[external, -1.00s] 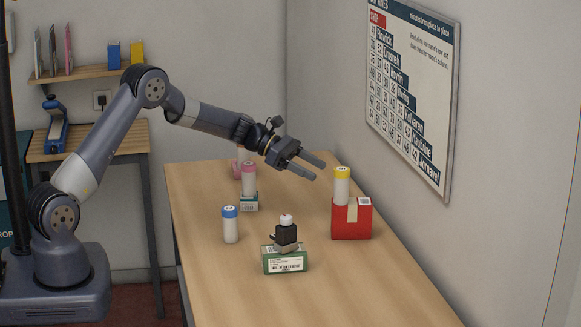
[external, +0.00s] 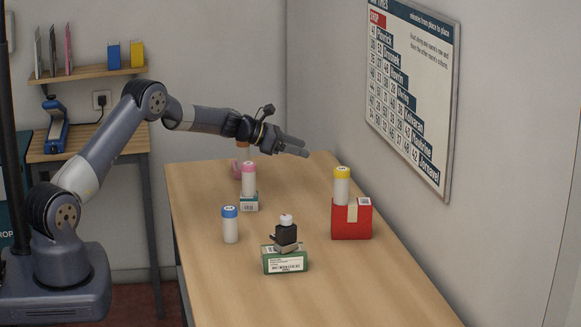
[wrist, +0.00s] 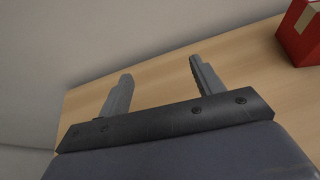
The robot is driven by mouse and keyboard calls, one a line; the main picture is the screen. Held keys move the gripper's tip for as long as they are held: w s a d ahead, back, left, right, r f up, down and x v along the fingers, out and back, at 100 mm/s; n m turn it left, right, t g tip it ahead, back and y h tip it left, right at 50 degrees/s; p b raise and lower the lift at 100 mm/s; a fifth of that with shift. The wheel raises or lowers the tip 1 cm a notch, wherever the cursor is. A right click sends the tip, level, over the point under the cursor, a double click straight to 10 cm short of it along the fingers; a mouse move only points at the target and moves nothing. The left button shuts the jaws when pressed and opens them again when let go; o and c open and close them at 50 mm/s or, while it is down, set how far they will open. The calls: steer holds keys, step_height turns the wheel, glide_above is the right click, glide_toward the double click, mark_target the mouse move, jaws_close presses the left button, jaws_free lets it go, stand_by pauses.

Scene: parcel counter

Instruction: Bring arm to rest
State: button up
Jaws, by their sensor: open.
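My gripper (external: 296,147) is open and empty, held in the air above the far part of the wooden counter (external: 330,280). In the wrist view its two fingers (wrist: 160,82) stand apart with only counter and wall beyond them. My arm reaches in from the left, its forearm nearly level. The gripper is above and behind the pink-capped bottle (external: 249,179) and touches nothing.
A yellow-capped bottle (external: 342,187) stands on a red box (external: 351,220), also in the wrist view (wrist: 301,36). A blue-capped bottle (external: 230,225) stands in front. A wall board (external: 410,95) hangs right.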

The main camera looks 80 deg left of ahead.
steer(key=f, duration=0.3)
steer(key=a+f+p, duration=0.1)
steer(key=f, duration=0.5)
steer(key=shift+a+f+p, duration=0.15)
steer(key=shift+f+p, duration=0.15)
steer(key=shift+p, duration=0.1)
stand_by(0.7)
